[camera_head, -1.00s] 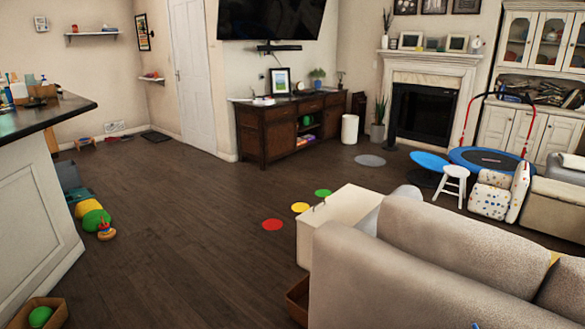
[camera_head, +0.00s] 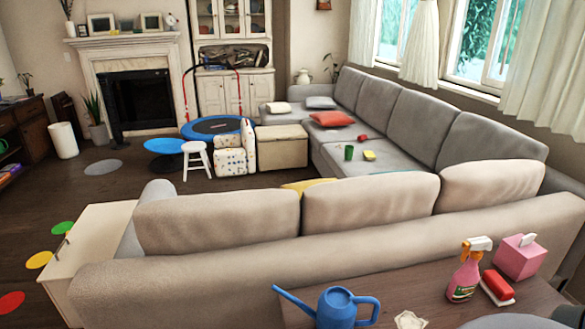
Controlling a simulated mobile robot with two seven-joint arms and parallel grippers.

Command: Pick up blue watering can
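The blue watering can (camera_head: 338,309) stands on a dark wooden table (camera_head: 440,313) at the bottom of the head view. Its long spout points to the upper left and its handle is on the right. Its base is cut off by the lower frame edge. Neither of my grippers shows in the view.
On the table to the right of the can are a pink spray bottle (camera_head: 466,275), a red brush (camera_head: 498,286), a pink tissue box (camera_head: 521,257) and a small whitish item (camera_head: 409,320). A beige sofa (camera_head: 220,262) stands right behind the table.

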